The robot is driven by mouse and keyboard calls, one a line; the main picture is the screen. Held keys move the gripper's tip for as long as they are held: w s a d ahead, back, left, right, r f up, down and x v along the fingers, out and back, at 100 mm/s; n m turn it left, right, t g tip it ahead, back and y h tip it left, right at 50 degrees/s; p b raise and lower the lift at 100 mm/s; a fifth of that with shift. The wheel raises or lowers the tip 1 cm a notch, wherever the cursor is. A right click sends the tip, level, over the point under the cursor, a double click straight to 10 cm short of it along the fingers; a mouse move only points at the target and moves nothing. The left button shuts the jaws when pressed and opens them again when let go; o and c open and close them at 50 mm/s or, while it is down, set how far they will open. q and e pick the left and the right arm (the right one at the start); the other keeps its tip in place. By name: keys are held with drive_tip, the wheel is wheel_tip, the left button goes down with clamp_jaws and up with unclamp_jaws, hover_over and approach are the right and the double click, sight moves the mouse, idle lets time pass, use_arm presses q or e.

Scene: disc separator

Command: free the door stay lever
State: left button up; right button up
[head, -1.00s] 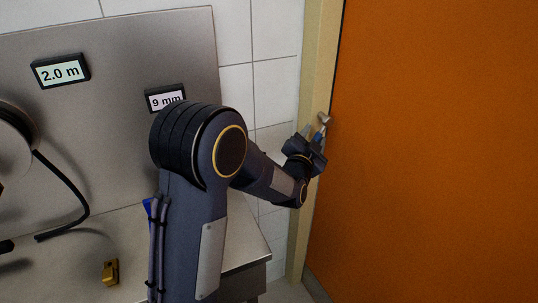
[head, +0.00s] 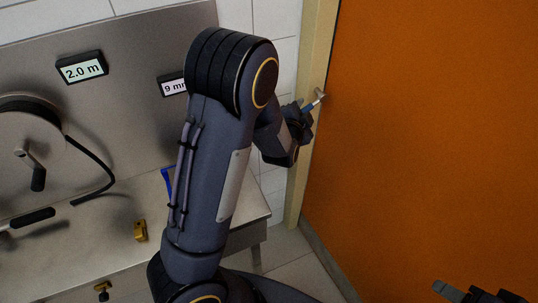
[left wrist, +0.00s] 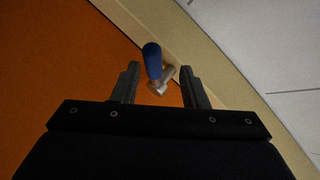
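The door stay lever has a blue grip (left wrist: 152,62) and a silver metal end (left wrist: 160,87) at the edge of the orange door (head: 430,130), by the beige frame (head: 300,190). In the head view its silver end (head: 320,95) shows just beyond my left gripper (head: 311,109). In the left wrist view my left gripper (left wrist: 160,69) is open, with the blue grip between its fingertips. A gap shows on both sides of the grip. A dark part of my right gripper (head: 478,293) shows at the bottom right, cut off by the picture's edge.
A steel bench (head: 100,235) stands at the left, with a reel (head: 30,145), a black cable (head: 95,185) and a small yellow block (head: 140,230). Signs reading "2.0 m" (head: 82,68) and "9 mm" (head: 173,86) hang above. Tiled floor (head: 285,250) is clear before the door.

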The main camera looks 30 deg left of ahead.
use_arm(q)
drive_tip(key=s+r+n+g+h+b, duration=0.1)
drive_tip(key=s+r+n+g+h, duration=0.1)
drive_tip(key=s, duration=0.9)
drive_tip(key=s+d+r+n+g+h+b, duration=0.1)
drive_tip(key=s+n, duration=0.5)
drive_tip(key=s, duration=0.6)
drive_tip(key=shift+s+d+r+g+h, duration=0.2)
drive_tip(key=shift+r+g+h, duration=0.5)
drive_tip(key=shift+g+h, duration=0.85)
drive_tip(key=shift+w, duration=0.1)
drive_tip(key=shift+c, duration=0.2)
